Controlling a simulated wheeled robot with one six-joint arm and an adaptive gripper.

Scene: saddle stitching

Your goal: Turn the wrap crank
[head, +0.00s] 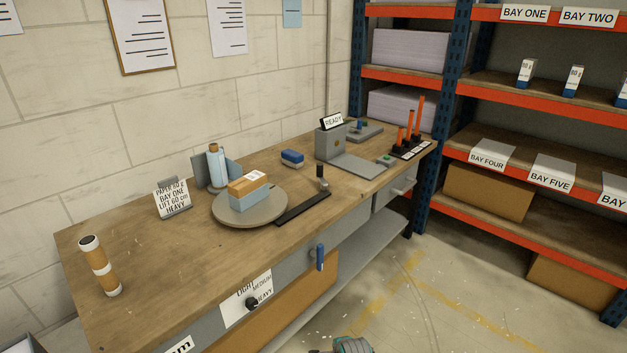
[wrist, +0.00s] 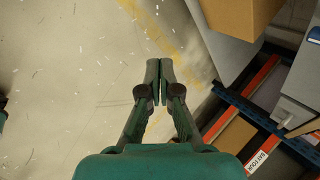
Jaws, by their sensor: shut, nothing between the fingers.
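A blue upright handle (head: 320,257) sticks out from the front face of the workbench, below and right of the round turntable (head: 225,216). It looks like the wrap crank, but no label shows on it. On the turntable lies a stack with a tan top and a light blue lower part (head: 249,190). My gripper (wrist: 159,65) is shut and empty in the wrist view, over the bare floor. The crank does not show in the wrist view. Only a teal piece of my arm shows at the bottom of the head view, apart from the bench.
A dial plate (head: 247,299) marked light, medium and heavy is left of the handle. A black bar (head: 303,208) with a dark post lies on the bench (head: 160,270) beside the turntable. Shelving (head: 480,205) stands at right. The floor (head: 420,300) before the bench is clear.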

